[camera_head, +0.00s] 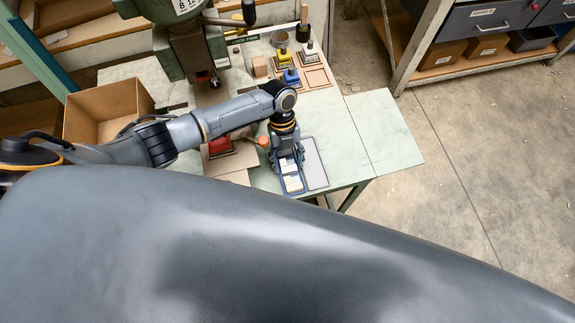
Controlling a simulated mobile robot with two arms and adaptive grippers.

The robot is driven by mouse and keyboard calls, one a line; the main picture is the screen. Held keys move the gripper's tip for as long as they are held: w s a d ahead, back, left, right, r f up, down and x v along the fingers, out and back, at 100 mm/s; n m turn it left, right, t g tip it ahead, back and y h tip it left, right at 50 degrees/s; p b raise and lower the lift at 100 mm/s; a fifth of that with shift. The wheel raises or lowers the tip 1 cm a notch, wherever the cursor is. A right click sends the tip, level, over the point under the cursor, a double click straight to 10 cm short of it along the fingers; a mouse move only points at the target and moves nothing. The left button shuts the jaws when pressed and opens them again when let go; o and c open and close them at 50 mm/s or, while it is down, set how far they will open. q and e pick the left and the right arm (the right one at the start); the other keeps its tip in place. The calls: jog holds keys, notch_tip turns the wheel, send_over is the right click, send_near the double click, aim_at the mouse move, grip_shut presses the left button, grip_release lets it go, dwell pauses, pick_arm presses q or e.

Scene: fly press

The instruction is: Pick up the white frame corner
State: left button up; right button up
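White pieces (292,183) lie in a small blue tray (303,190) near the front edge of the green table. They look like the white frame corners, but they are too small for me to tell their shape. My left gripper (288,160) points down over the back part of this tray and hides some of it. I cannot make out whether its fingers are apart or closed, or whether they touch a piece. My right gripper is not in view.
A grey flat tray (314,163) lies right of the blue tray. A red block (220,146) and an orange-topped tool are to the left. The green press (190,45) and an open cardboard box (105,108) stand behind. The table's right end (385,130) is bare.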

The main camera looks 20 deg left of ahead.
pick_arm(q)
jog(key=c, duration=0.7)
jog(key=shift+o, duration=0.2)
jog(key=shift+r, duration=0.1)
jog(key=shift+r, duration=0.45)
jog(key=s+d+r+b, duration=0.2)
jog(key=d+r+b, duration=0.4)
jog(key=d+r, duration=0.7)
jog(key=w+a+r+n+t+b, duration=0.1)
jog(key=w+a+r+n+t, duration=0.1)
jog(key=a+n, duration=0.4)
jog(key=w+a+r+n+t+y+b, duration=0.1)
jog(key=w+a+r+n+t+b, duration=0.1)
jog(key=a+n, duration=0.5)
jog(key=w+a+r+n+t+y+b, duration=0.1)
jog(key=w+a+r+n+t, duration=0.2)
jog(key=a+n, duration=0.4)
notch_tip(320, 180, up, 2)
jog(key=n+t, duration=0.1)
jog(key=n, duration=0.8)
jog(key=shift+r, duration=0.25)
